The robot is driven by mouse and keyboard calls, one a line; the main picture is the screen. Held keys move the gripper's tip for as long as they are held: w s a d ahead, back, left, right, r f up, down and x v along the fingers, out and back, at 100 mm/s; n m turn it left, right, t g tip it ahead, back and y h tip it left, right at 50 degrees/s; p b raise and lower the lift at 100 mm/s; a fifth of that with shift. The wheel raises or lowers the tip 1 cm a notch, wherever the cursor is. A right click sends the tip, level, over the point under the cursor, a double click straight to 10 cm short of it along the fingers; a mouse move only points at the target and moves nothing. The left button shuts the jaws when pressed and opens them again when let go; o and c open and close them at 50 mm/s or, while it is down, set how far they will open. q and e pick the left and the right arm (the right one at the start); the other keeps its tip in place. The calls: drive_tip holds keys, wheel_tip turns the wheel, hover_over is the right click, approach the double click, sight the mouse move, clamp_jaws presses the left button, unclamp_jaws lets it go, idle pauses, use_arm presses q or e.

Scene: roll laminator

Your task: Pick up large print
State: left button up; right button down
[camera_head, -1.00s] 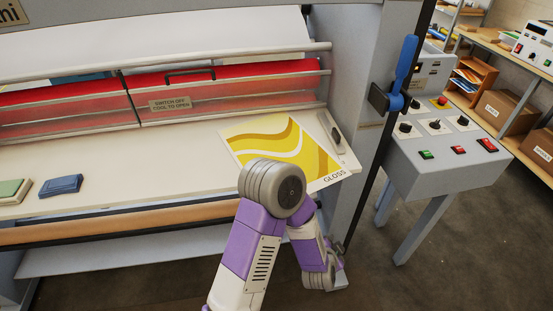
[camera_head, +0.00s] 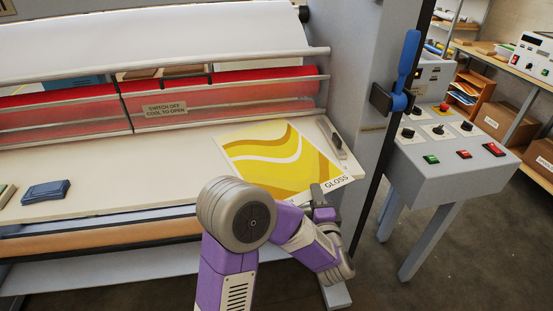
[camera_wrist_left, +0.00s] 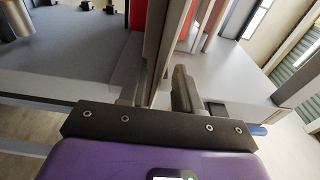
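The large print (camera_head: 262,152), yellow and white waves with the word GLOSS at its front right corner, lies flat on the laminator's cream feed table (camera_head: 120,172). I cannot tell whether the print's edge lies between the fingers. My forearm hides part of the table's front edge. My right gripper is not in view.
A dark-handled tool (camera_head: 337,145) lies right of the print. A blue block (camera_head: 45,190) sits at the table's left. The red roller (camera_head: 245,92) is behind. A blue lever (camera_head: 407,65) and a grey control box (camera_head: 445,160) stand on the right.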

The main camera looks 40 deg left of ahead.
use_arm(q)
drive_tip(key=shift+x, duration=1.55)
drive_tip(key=shift+s, duration=0.1)
drive_tip(key=shift+c, duration=0.5)
clamp_jaws()
